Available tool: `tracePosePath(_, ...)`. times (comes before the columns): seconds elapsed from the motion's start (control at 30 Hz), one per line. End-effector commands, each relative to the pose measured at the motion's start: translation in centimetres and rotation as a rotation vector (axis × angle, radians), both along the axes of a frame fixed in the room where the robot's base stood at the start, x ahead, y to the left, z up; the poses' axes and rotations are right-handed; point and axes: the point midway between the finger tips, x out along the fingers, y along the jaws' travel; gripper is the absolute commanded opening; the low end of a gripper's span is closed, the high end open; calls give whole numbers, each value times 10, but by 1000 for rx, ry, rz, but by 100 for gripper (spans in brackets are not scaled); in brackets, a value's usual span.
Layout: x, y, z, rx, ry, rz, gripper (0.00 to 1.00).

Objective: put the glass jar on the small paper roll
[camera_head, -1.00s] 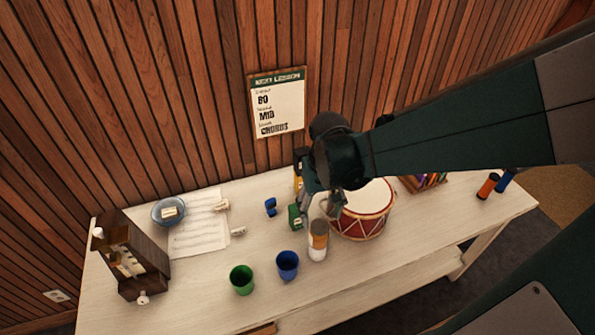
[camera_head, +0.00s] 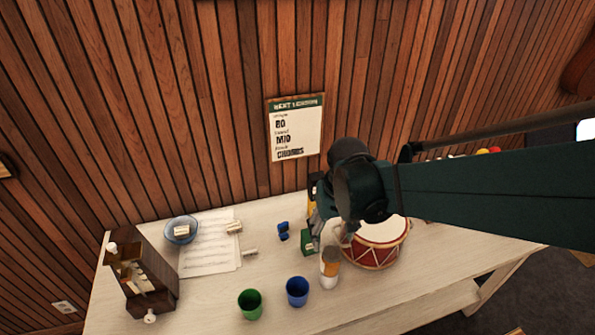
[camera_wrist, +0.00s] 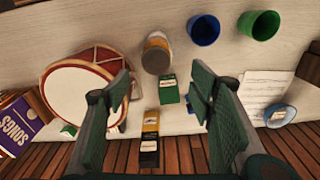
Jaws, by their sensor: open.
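A cylinder with a pale lower part and an orange-brown band (camera_head: 330,268), which looks like the glass jar, stands upright on the table left of the drum. It also shows in the wrist view (camera_wrist: 157,53), beyond my fingertips. Small pale paper rolls lie by the sheet music, one at its edge (camera_head: 234,228) and one nearer the front (camera_head: 250,252); I cannot tell which is the small one meant. Another pale roll (camera_head: 182,230) is in the blue bowl. My gripper (camera_wrist: 162,76) is open and empty, above the table's back, behind the jar.
A red drum (camera_head: 372,256) stands right of the jar. A green box (camera_head: 308,243) and a yellow-black box (camera_wrist: 150,133) stand behind it. Blue (camera_head: 297,291) and green (camera_head: 250,303) cups stand at the front left.

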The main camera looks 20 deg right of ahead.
Motion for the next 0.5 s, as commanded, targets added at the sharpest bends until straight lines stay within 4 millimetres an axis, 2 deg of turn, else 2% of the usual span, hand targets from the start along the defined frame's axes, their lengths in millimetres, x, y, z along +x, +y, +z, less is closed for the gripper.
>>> tracePosePath(0.5, -14, 17, 57, -17, -205, 53, 54)
